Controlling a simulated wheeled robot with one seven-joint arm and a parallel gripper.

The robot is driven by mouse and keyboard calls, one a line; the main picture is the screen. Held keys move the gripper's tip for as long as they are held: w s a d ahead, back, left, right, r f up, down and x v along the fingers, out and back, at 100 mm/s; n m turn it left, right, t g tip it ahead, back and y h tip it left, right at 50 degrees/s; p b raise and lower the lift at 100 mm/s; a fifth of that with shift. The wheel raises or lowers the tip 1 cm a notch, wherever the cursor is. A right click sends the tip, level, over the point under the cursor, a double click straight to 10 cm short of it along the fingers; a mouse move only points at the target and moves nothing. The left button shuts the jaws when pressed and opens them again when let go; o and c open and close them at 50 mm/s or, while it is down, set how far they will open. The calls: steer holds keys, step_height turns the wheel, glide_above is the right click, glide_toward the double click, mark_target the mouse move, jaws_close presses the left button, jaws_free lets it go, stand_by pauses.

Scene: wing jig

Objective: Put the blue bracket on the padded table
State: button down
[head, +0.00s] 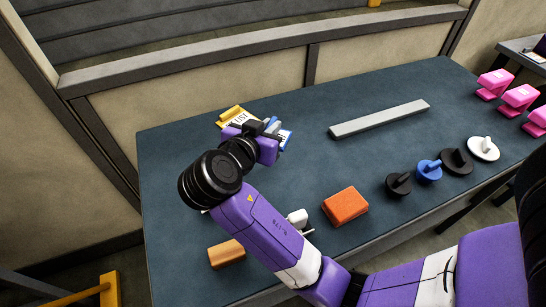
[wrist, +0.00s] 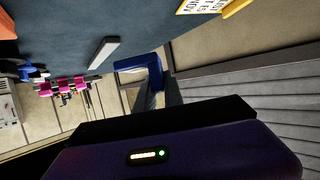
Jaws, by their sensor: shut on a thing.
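The blue bracket (wrist: 153,70) is an angled, L-like piece at the fingertips in the wrist view. My gripper (wrist: 158,92) is shut on it. In the head view my gripper (head: 273,133) is over the back left part of the dark blue-grey padded table (head: 300,160), and blue parts of the bracket (head: 286,138) show at its fingers. The arm hides some of the table. I cannot tell how high the bracket is above the surface.
A yellow clipboard with a list (head: 232,116) lies behind my gripper. A grey bar (head: 380,118), an orange block (head: 345,205), a tan block (head: 226,254), several round knobbed pieces (head: 429,171) and pink clamps (head: 518,97) are on the table. The surface between gripper and bar is clear.

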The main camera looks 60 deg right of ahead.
step_height(320, 180, down, 12)
steer(key=shift+f, duration=0.1)
stand_by(0.4)
steer(key=c, duration=1.5)
jaws_free()
steer(key=shift+o, duration=0.2)
steer(key=shift+r, duration=0.2)
steer(key=b+v, duration=0.1)
steer(key=v, duration=1.1)
steer(key=shift+f, duration=0.1)
